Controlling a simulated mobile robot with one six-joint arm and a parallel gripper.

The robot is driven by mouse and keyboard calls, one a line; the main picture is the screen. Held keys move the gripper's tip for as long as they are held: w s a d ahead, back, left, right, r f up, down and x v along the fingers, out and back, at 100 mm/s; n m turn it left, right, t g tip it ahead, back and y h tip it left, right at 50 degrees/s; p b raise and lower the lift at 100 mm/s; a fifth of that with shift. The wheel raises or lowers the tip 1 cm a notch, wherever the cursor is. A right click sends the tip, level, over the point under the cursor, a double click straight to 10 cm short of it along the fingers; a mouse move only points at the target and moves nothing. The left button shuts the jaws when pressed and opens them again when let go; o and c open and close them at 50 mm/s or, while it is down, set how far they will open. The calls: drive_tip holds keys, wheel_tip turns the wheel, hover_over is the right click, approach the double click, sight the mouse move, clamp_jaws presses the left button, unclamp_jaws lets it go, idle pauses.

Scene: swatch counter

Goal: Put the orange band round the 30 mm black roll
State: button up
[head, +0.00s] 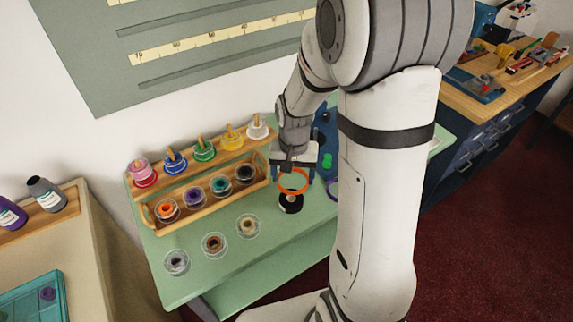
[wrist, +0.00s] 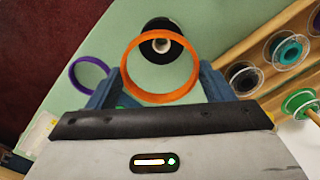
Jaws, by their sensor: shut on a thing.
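The orange band (head: 280,184) is held in my gripper (head: 293,177), above the green counter. In the wrist view the orange band (wrist: 158,97) sits between the two blue fingers of my gripper (wrist: 155,88). The black roll (head: 291,205) stands on the counter just below the band in the head view. In the wrist view the black roll (wrist: 160,24) shows beyond the band's far rim, with its pale core partly seen through the ring. The band is apart from the roll, not round it. Part of the roll is hidden by the band.
A purple band (wrist: 75,68) lies beside the roll. A wooden rack (head: 205,222) with several coloured spools stands left of my gripper. Several clear-rimmed spools, one of them brown (head: 214,244), lie on the counter (head: 185,290) in front of it. Counter around the roll's front is clear.

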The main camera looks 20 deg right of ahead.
sight(291, 198)
drive_tip(key=shift+a+f+b, duration=0.2)
drive_tip(key=shift+f+b, duration=1.95)
drive_tip(key=shift+f, duration=0.95)
drive_tip(key=shift+f+b, duration=0.65)
drive_tip(key=shift+f, duration=0.15)
drive_tip(key=o, duration=1)
drive_tip(key=shift+r, duration=0.15)
wheel_tip(291, 198, up, 6)
drive_tip(key=p, duration=0.5)
drive_tip(key=shift+r, duration=0.4)
